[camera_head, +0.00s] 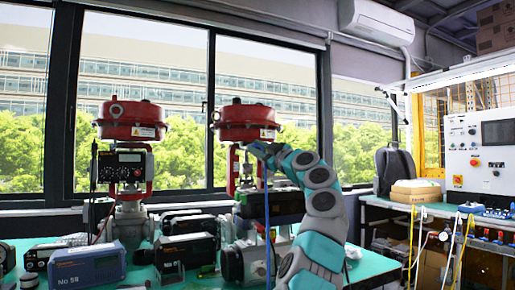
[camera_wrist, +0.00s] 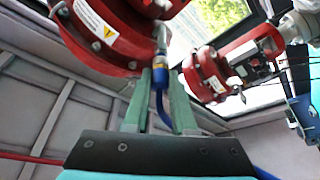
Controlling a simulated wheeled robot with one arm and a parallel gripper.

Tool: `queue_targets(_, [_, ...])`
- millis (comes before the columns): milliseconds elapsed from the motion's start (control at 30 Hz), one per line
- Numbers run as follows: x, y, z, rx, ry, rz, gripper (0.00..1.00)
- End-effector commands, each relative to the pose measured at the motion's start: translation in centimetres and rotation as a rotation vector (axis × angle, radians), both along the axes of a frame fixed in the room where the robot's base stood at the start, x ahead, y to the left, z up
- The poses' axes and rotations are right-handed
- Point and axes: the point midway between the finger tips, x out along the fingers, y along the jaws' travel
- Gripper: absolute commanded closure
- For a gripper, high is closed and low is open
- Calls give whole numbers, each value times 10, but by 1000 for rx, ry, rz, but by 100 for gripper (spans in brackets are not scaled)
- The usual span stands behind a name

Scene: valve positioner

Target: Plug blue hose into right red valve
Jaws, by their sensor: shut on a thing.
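The right red valve (camera_head: 246,122) stands by the window, a round red housing on a red yoke. My gripper (camera_head: 256,150) is just under its rim. In the wrist view, my gripper (camera_wrist: 159,82) is shut on the end of the blue hose (camera_wrist: 163,108), a blue connector with a brass-coloured band. The red housing (camera_wrist: 105,35) fills the top left there. A metal fitting (camera_wrist: 161,40) points down from it, in line with the hose end. They look touching, but I cannot tell how deep the hose end sits. The hose hangs down in the head view (camera_head: 267,215).
The left red valve (camera_head: 131,120) stands apart to the left and shows in the wrist view (camera_wrist: 207,75). Several positioner boxes (camera_head: 88,266) crowd the green table (camera_head: 205,280). A control panel bench (camera_head: 480,160) is far right.

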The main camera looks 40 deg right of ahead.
Motion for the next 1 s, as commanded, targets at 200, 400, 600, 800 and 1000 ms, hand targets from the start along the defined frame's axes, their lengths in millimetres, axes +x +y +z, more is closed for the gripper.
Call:
queue_targets(200, [3, -1, 1, 0, -1, 0, 100])
queue_targets(400, [5, -2, 1, -1, -1, -1, 100])
queue_targets(600, [6, -2, 0, -1, -1, -1, 61])
queue_targets(800, [6, -2, 0, 0, 0, 0, 41])
queue_targets(1000, [6, -1, 0, -1, 0, 0, 41])
